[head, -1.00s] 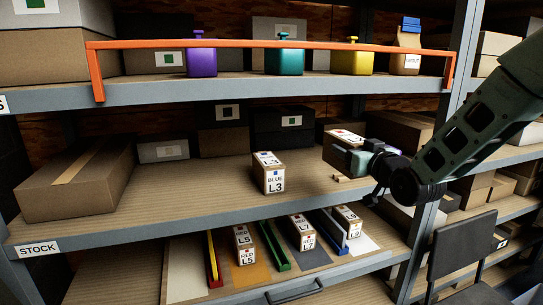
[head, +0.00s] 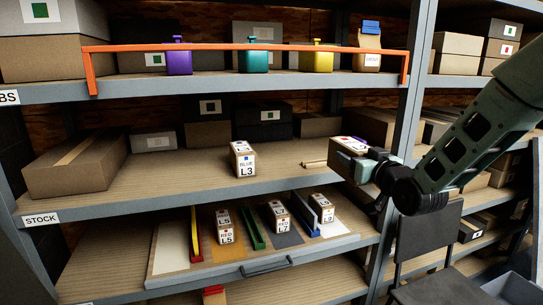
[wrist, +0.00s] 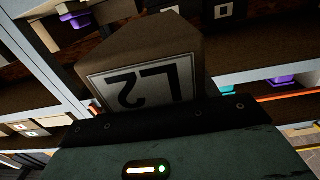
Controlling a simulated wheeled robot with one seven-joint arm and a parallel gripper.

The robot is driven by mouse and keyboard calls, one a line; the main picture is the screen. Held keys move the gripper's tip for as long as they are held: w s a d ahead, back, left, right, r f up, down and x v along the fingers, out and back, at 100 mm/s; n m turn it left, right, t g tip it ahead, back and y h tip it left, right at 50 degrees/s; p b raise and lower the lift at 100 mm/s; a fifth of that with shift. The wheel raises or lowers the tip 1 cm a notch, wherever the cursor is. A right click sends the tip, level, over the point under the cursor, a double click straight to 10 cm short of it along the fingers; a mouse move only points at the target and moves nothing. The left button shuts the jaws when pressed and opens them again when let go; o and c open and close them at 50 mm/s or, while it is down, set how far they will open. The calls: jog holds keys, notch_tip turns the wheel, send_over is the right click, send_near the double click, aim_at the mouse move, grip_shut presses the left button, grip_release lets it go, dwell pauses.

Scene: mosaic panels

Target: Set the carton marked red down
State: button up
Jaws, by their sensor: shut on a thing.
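My gripper (head: 364,160) is shut on a brown carton (head: 347,145) in the head view, in front of the middle shelf's right end near the upright post. The carton's top label has a small coloured mark, seemingly red. In the wrist view the held carton (wrist: 160,45) shows a white label reading L2, upside down. A carton marked BLUE L3 (head: 243,160) stands on the middle shelf (head: 200,185), left of my gripper. On the lower tray (head: 170,262) stand a carton marked RED L5 (head: 225,227), one marked L7 (head: 278,216) and one marked L9 (head: 322,208).
An orange rail (head: 240,46) fronts the upper shelf's bottles. Wooden sticks (head: 315,163) lie left of the held carton. A large box (head: 75,165) fills the middle shelf's left.

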jog(key=s+d+f+m+h, duration=0.1)
jog(key=s+d+f+h, duration=0.1)
jog(key=d+f, duration=0.3)
jog(key=s+d+f+m+h, duration=0.2)
jog(key=d+f, duration=0.4)
jog(key=f, duration=0.6)
jog(key=shift+s+t+h, duration=0.4)
jog(key=shift+s+h, duration=0.2)
jog(key=shift+s, duration=0.4)
